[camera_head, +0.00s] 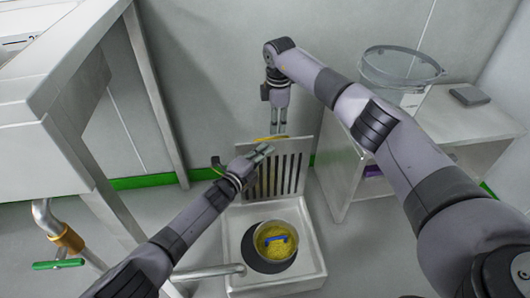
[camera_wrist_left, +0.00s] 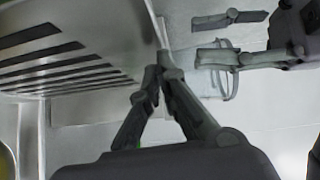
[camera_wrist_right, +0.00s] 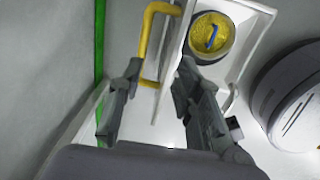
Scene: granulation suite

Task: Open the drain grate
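The slotted metal drain grate (camera_head: 292,150) stands raised, close to upright, at the back of the white drain basin (camera_head: 313,262). Contact is unclear. My right gripper (camera_head: 278,132) points down above and behind the grate. In the right wrist view its fingers (camera_wrist_right: 158,72) are apart, with the handle between them.
A round metal pot (camera_head: 275,242) with yellow contents and a blue piece sits in the basin. A bench (camera_head: 350,150) with a clear container (camera_head: 400,70) stands right. A metal table (camera_head: 75,75) and a pipe with a green-handled valve (camera_head: 58,264) are left. The wall is close behind.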

